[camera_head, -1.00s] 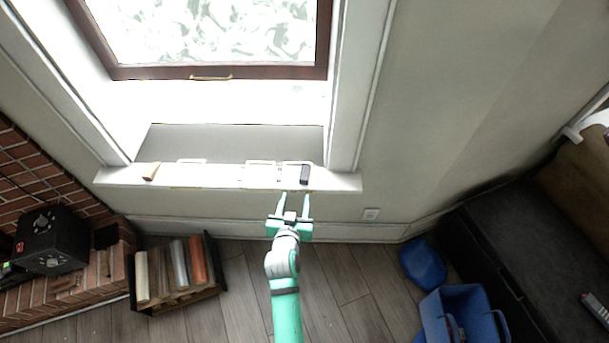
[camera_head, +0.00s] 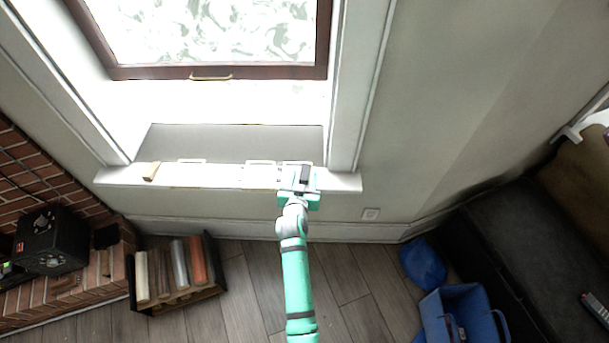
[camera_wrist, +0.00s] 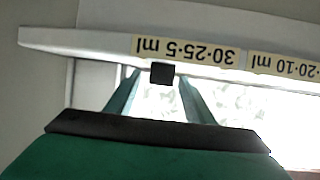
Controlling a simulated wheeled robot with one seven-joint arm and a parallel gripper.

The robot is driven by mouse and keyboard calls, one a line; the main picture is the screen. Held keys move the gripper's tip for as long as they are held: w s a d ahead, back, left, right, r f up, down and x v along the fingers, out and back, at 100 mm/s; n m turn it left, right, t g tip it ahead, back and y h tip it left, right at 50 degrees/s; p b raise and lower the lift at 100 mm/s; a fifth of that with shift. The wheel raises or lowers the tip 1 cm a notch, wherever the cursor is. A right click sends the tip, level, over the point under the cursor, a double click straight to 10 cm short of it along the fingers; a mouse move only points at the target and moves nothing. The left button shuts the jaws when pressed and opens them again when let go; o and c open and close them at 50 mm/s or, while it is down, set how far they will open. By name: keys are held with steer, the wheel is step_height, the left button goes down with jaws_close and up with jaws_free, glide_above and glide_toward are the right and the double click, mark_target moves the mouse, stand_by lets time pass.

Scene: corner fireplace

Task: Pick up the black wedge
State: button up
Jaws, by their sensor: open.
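The black wedge (camera_head: 305,174) sits near the right end of the white window sill (camera_head: 220,177). In the wrist view it shows as a small dark square (camera_wrist: 161,73). My gripper (camera_head: 299,174) is open at the sill, and in the head view its fingers lie on either side of the wedge. In the wrist view the fingers (camera_wrist: 158,88) show to the left and right of the wedge, with a gap on each side. Nothing is held. The wedge's lower part is partly hidden by the gripper in the head view.
A tan wooden piece (camera_head: 152,171) lies at the sill's left end. Labels (camera_wrist: 185,50) with volume markings show upside down in the wrist view. The window frame's right post (camera_head: 345,90) rises just behind and right of the wedge. A blue bin (camera_head: 462,312) stands at lower right.

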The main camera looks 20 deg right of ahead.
steer(key=shift+w+d+f, duration=0.25)
steer(key=shift+w, duration=0.3)
steer(key=c, duration=1.1)
steer(key=shift+r, duration=0.1)
